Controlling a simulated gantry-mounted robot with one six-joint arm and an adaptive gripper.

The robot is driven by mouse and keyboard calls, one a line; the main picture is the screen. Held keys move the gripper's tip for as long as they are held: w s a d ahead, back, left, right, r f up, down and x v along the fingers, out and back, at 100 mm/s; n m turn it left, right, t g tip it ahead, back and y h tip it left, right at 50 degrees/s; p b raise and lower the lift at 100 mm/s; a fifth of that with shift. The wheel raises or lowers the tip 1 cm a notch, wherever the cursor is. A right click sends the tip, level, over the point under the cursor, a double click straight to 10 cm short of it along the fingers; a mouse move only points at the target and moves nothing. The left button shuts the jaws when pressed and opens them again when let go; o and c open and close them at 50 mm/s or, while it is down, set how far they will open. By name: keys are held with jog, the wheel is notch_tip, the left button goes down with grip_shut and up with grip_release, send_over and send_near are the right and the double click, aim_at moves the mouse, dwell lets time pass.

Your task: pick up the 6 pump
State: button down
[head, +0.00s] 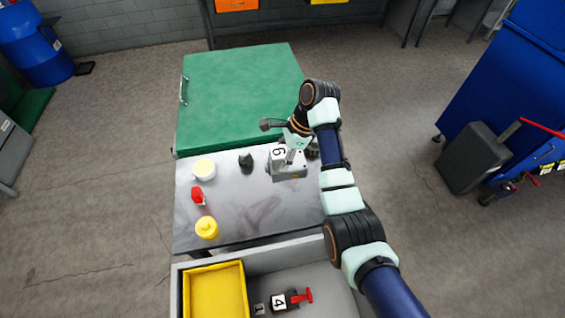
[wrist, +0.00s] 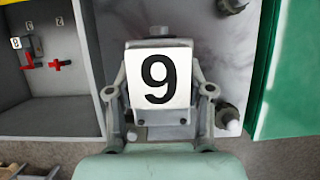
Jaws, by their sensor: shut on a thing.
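The pump (head: 289,170) is a grey block with a white number label, at the right part of the grey tabletop (head: 255,213) in the head view. The label looks like a turned 6 there. In the wrist view the pump's label (wrist: 158,80) reads as a 9, which fits a 6 seen upside down. My gripper (head: 291,150) is shut on the pump, with a finger on each side of it in the wrist view. I cannot tell whether the pump touches the tabletop. My gripper and arm hide part of it.
On the tabletop stand a cream tub (head: 204,170), a red bottle (head: 197,196), a yellow jar (head: 207,228) and a dark object (head: 246,161). A green surface (head: 240,95) lies behind.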

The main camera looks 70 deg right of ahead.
notch_tip(320, 180, up, 7)
jog(key=p, duration=0.5)
